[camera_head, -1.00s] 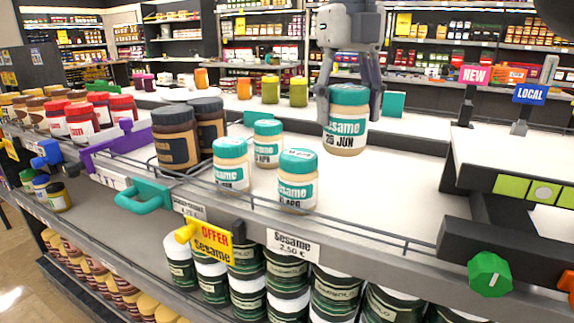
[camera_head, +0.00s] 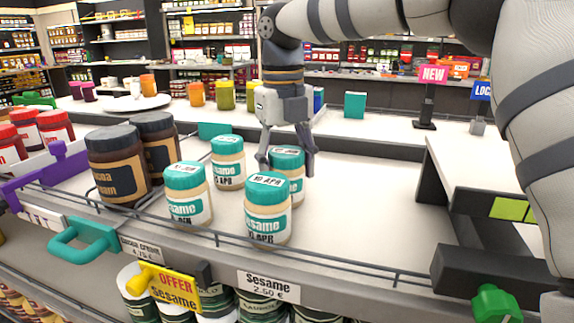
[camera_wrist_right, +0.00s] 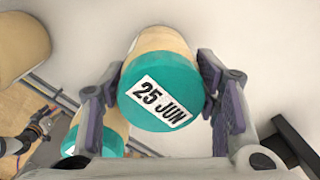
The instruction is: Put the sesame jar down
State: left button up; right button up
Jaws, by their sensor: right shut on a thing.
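My right gripper (camera_head: 287,160) is shut on a sesame jar (camera_head: 291,165) with a teal lid, upright behind the front sesame jar (camera_head: 268,213). The right wrist view shows the lid (camera_wrist_right: 162,92) marked 25 JUN between the dark finger pads. The held jar's base is partly hidden, and I cannot tell whether it touches the shelf (camera_head: 350,205). Two more sesame jars stand to its left, one nearer (camera_head: 187,198) and one farther back (camera_head: 228,165). A small dark mechanical part (camera_wrist_right: 38,126) at the wrist view's left looks like my left gripper; its fingers are unclear.
Dark-lidded brown jars (camera_head: 117,165) stand left of the sesame jars. A low wire rail (camera_head: 330,263) runs along the front edge, above a Sesame price tag (camera_head: 268,286). White shelf right of the held jar is clear up to a raised ledge (camera_head: 470,160).

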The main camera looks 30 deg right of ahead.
jog(key=o, duration=1.4)
jog(key=shift+f, duration=0.1)
jog(key=r, duration=0.5)
jog(key=r+b, duration=0.1)
jog(key=r, duration=0.5)
jog(key=shift+w+a+r+b, duration=0.2)
jog(key=shift+r+b, duration=0.1)
pick_arm(q)
jog(key=shift+s+f+g, duration=0.4)
jog(key=shift+s+f, duration=0.6)
jog(key=shift+s, duration=0.05)
pick_arm(e)
jog(key=shift+s+r, duration=0.1)
jog(key=shift+r, duration=0.2)
pick_arm(q)
jog(key=shift+s+a, duration=0.1)
pick_arm(e)
jog(key=shift+f, duration=0.1)
